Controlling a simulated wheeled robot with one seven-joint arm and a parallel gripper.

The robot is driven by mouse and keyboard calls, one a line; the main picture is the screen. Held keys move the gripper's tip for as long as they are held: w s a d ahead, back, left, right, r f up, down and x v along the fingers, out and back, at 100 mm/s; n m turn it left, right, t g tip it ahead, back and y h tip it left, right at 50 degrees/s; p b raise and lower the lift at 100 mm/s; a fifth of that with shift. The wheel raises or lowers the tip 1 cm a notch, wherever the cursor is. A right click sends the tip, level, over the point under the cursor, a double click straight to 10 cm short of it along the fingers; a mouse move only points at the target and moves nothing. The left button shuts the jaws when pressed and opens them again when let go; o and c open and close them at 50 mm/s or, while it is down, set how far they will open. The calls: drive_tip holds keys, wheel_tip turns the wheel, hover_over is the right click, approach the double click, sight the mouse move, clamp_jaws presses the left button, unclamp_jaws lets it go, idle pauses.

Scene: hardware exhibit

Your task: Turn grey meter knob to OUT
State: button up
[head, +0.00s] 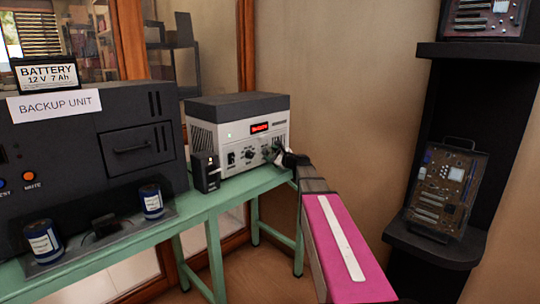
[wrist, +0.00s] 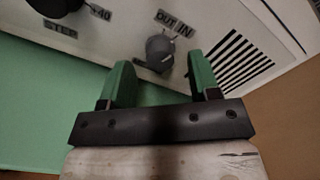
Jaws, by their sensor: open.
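The meter (head: 218,108) is a grey-and-white box with a lit red display, standing on the green table. Its grey knob (wrist: 160,50) shows in the wrist view just below the labels OUT and IN. Which label the knob points at is hard to tell. My gripper (wrist: 159,68) has green fingers, apart, one on each side of the knob, with visible gaps. In the head view my gripper (head: 284,157) is at the right end of the meter's front and hides the knob there.
A black knob (wrist: 58,4) beside a STEP label and a slotted vent (wrist: 238,62) flank the grey knob. A small black box (head: 206,171) stands before the meter. The backup unit (head: 85,135) and blue cans (head: 151,201) are left. Dark shelves (head: 433,245) stand right.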

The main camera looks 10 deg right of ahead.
drive_tip(key=shift+w+a, duration=0.35)
drive_tip(key=shift+w, duration=0.15)
drive_tip(key=c, duration=0.9)
drive_tip(key=shift+n, duration=0.3)
drive_tip(key=n, duration=0.3)
drive_tip(key=shift+f+n, duration=0.1)
drive_tip(key=shift+n, duration=2)
